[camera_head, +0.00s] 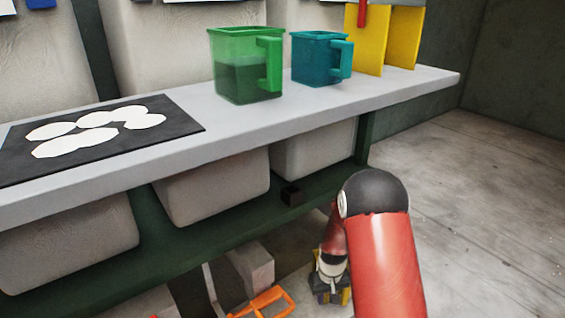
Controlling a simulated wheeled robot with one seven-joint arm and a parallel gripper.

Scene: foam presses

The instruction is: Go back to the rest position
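My red arm with a black elbow shows at the lower right. It folds down to a white wrist and my gripper (331,290), a small dark and yellow shape low in the picture. The gripper is in front of and below the grey shelf (300,112), clear of the things on it. Its fingers are too small and partly hidden, so I cannot tell if they are open or shut. I see nothing clearly held.
On the shelf stand a green jug (232,52), a teal jug (318,60), yellow panels (386,38) and a black mat (100,150) with white pieces. Grey bins (212,187) hang below. An orange frame (268,300) lies low. Floor (490,210) at right is clear.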

